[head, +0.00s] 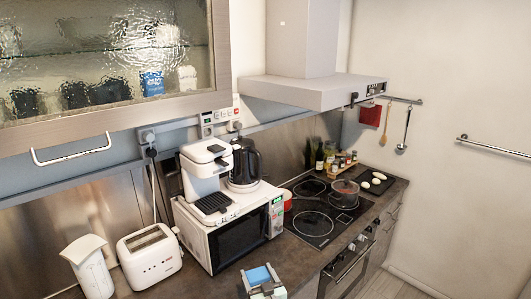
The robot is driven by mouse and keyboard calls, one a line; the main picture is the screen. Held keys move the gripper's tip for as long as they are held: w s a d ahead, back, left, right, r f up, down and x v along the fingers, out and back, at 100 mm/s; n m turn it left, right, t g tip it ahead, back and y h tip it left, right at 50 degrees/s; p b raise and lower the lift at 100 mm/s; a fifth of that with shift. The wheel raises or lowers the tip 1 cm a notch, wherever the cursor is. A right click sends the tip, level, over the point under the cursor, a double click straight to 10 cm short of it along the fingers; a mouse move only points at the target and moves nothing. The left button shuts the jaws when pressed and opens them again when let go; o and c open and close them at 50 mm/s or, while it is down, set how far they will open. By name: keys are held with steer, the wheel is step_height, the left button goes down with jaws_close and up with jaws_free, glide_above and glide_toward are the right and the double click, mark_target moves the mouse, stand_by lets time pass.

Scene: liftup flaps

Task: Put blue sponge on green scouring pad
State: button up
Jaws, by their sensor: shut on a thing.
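My gripper (268,289) shows at the bottom edge of the head view, above the brown worktop and in front of the microwave. It is shut on the blue sponge (258,275), whose light blue face shows at the far side of the jaws. The lower part of the gripper is cut off by the picture edge. I cannot make out the green scouring pad; it is hidden or outside the view.
A white microwave (225,240) carries a coffee machine and a dark kettle. A white toaster (150,252) and a white container (88,268) stand at left. The hob (312,226) holds a pot. A glass-fronted cabinet (105,60) and range hood (312,90) hang above.

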steer(key=shift+s+d+f+h, duration=0.1)
steer(key=shift+s+d+h, duration=0.4)
steer(key=shift+d, duration=0.15)
steer(key=shift+s+d+m, duration=0.3)
steer(key=shift+s+m, duration=0.2)
steer(key=shift+s, duration=0.3)
steer(key=m+t+h, duration=0.1)
steer(key=m+h, duration=0.2)
steer(key=h, duration=0.2)
glide_toward(262, 279)
steer(key=s+d, duration=0.1)
steer(key=s, duration=1.3)
steer(key=s+r+p, duration=0.9)
steer(key=r+p, duration=0.4)
steer(key=p, duration=0.3)
steer(key=shift+s+d, duration=0.15)
steer(key=shift+s, duration=0.05)
steer(key=shift+r, duration=0.15)
